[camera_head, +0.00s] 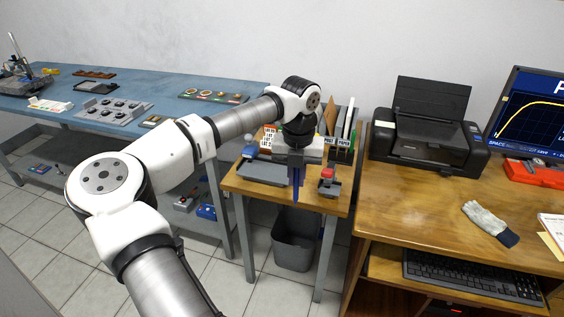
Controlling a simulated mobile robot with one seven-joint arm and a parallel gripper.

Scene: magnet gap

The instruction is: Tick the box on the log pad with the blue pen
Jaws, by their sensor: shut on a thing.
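My gripper (297,170) is above the small wooden table (322,202), pointing down. It is shut on the blue pen (295,188), which hangs roughly upright below the fingers. The pen's tip is near the table's front part; I cannot tell whether it touches anything. I cannot make out a log pad with a box for certain. A white printed sheet or pad (553,224) lies at the right edge of the picture, on the wooden desk, cut off by the frame.
A grey tray (262,173) and a red-and-grey stamp-like object (328,184) stand near the gripper. Upright folders stand behind. A printer (428,132), a glove (486,221) and a keyboard (470,276) are on the right. The blue bench (172,105) is left; a bin (293,242) is below.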

